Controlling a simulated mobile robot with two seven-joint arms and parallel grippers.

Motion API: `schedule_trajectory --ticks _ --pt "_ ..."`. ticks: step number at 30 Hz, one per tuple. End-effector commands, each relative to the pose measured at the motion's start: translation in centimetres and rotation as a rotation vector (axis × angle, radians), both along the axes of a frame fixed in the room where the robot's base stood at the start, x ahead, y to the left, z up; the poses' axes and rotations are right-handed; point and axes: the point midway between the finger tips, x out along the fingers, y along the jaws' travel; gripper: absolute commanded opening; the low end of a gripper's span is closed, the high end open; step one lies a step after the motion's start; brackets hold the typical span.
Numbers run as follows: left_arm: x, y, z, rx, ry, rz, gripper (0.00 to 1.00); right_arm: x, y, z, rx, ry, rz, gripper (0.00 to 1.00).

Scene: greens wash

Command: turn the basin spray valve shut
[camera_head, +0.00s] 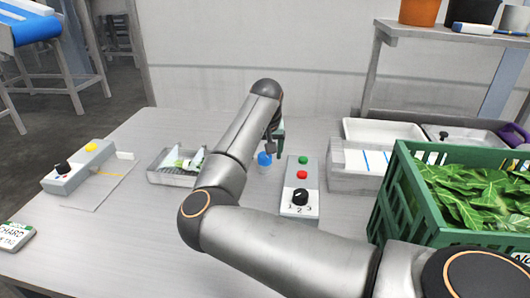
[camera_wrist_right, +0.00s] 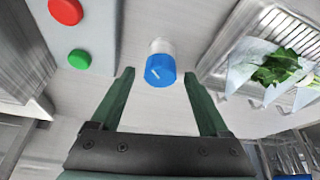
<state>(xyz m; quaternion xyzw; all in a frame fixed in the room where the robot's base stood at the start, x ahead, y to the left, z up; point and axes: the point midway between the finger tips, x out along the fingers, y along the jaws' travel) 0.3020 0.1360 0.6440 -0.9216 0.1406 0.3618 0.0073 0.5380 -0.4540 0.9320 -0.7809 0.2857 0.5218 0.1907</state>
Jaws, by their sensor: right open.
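A blue knob (camera_head: 264,158) with a pale base stands on the worktop between a small metal tray and a grey control box; it looks like the spray valve. My right gripper (camera_head: 276,136) comes over the worktop at the knob, partly hidden behind my arm. In the wrist view its two green fingers are spread apart, with the knob between and just beyond the tips, and a gap on both sides. My left gripper is not in view.
The control box (camera_head: 299,190) has a green button, a red button and a black dial. The metal tray (camera_head: 172,178) holds leaves and white cards. A green crate of leaves (camera_head: 408,205) stands right. Another box (camera_head: 77,168) with a dial sits left. The front left worktop is mostly clear.

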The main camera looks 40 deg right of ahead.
Motion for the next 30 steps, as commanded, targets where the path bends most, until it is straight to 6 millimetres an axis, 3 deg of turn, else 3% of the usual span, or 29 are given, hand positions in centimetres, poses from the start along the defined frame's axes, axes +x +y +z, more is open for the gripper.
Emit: schedule_trajectory --ticks 3,23,30 --pt "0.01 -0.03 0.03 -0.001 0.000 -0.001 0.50 -0.01 -0.01 0.01 0.000 0.000 0.000 0.77" --pt "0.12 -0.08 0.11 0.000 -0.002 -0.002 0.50 -0.02 0.01 0.06 0.000 0.000 0.000 0.03" --pt "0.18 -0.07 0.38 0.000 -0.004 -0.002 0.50 -0.03 0.01 0.14 -0.001 0.001 -0.006 0.00"
